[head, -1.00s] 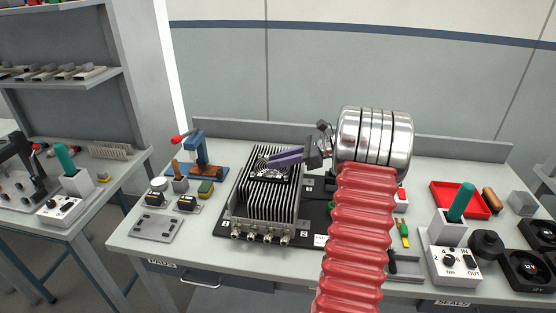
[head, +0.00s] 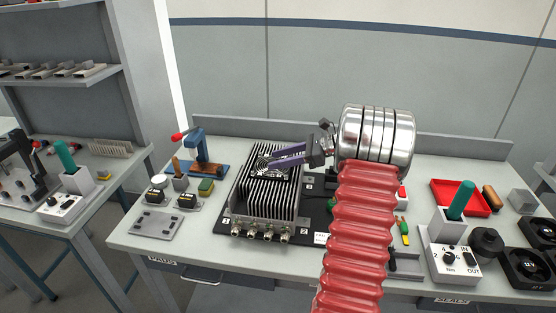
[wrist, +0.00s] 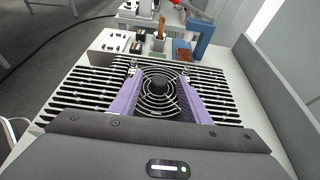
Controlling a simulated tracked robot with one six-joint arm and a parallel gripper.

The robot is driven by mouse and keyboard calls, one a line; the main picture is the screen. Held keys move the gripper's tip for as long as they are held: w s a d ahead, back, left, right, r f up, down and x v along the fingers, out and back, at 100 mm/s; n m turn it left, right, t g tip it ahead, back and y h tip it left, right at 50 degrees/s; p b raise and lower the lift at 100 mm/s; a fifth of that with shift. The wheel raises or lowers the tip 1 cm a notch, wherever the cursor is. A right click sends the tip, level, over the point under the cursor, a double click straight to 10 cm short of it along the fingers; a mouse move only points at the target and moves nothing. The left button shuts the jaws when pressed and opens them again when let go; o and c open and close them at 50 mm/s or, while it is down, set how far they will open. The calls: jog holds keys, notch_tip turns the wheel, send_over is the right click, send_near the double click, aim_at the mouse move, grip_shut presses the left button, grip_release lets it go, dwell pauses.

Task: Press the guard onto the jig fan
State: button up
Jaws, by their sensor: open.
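The finned heatsink jig (head: 264,208) stands on a black base plate on the bench. The fan with the round wire guard (wrist: 158,97) sits on top of the fins; the guard also shows in the head view (head: 262,165). The guard's rings look level over the fan. My gripper (head: 280,163) reaches in from the right, its purple fingers spread apart. In the wrist view my gripper (wrist: 159,95) has one finger on each side of the guard. I cannot tell whether the fingers touch the guard or the fan frame.
A blue press with a red knob (head: 197,155) stands behind left. A grey plate (head: 156,223) and small parts lie at left.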

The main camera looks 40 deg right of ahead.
jog(key=v, duration=1.3)
jog(key=shift+d, duration=0.15)
dwell(0.5)
jog(key=w+a+r+n+g+h, duration=0.15)
jog(key=a+n, duration=0.25)
jog(key=a, duration=0.5)
jog(key=a+r+n+g, duration=0.1)
jog(key=a+n+g, duration=0.2)
jog(key=a, duration=0.7)
jog(key=w+a+r+n+g+h, duration=0.15)
jog(key=a+n, duration=0.25)
jog(key=a, duration=0.5)
jog(key=s+a+f+n+h, duration=0.1)
jog(key=s+a+n+h, duration=0.1)
jog(key=s+a+n, duration=0.6)
jog(key=s+a+f+n+t+h, duration=0.1)
jog(key=s+a+n+h, duration=0.2)
jog(key=s+a+n, duration=0.5)
jog(key=shift+s+a+f+n, duration=0.35)
jog(key=shift+a+n, duration=0.35)
jog(key=shift+a, duration=0.35)
